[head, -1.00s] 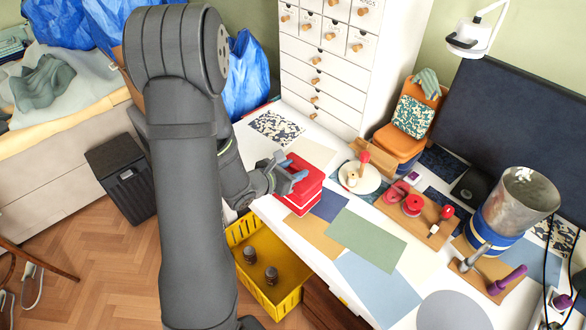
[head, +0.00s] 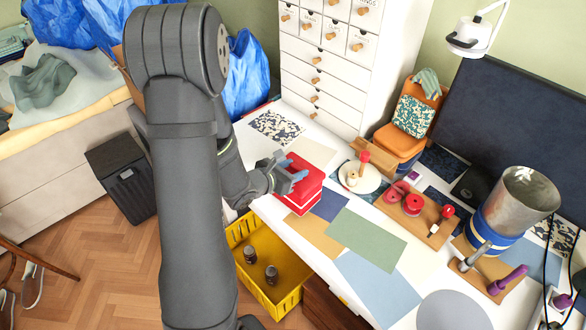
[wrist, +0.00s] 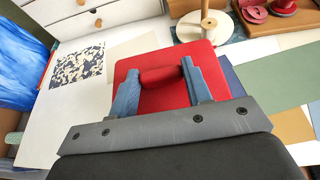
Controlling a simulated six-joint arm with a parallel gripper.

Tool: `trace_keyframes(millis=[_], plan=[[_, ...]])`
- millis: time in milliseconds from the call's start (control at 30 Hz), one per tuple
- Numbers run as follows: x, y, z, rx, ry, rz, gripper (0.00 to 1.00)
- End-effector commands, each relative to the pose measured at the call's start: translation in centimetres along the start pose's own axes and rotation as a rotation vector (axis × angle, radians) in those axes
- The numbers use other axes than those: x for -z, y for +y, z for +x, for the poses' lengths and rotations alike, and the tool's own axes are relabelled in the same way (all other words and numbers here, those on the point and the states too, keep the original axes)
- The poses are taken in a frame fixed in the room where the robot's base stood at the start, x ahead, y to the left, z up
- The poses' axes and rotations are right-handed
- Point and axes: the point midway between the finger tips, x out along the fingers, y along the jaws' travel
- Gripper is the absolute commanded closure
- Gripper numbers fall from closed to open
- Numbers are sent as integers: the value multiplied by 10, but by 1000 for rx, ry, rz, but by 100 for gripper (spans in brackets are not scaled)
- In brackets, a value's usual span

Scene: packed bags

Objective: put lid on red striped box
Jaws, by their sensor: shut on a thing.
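The red lid (wrist: 160,99) shows large in the wrist view, with a round red handle (wrist: 161,76) on top. My gripper (wrist: 160,78) has its blue fingers shut on this handle, one finger at each end. In the head view my gripper (head: 291,172) is over the left part of the red lid (head: 309,173). The red box (head: 299,202) with a pale stripe stands directly below the lid at the table's front edge. The lid looks level and lined up with the box. I cannot tell whether a thin gap is left between them.
Coloured sheets, such as a green one (head: 366,239), lie flat to the right. A round white stand (head: 352,184) with wooden pegs is behind the box. White drawers (head: 322,78) rise at the back. A yellow crate (head: 287,301) with two jars sits on the floor below.

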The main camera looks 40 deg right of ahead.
Motion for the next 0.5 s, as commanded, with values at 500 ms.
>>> trace_keyframes(millis=[500], plan=[[9, 0, 4, 0, 1, -1, 86]])
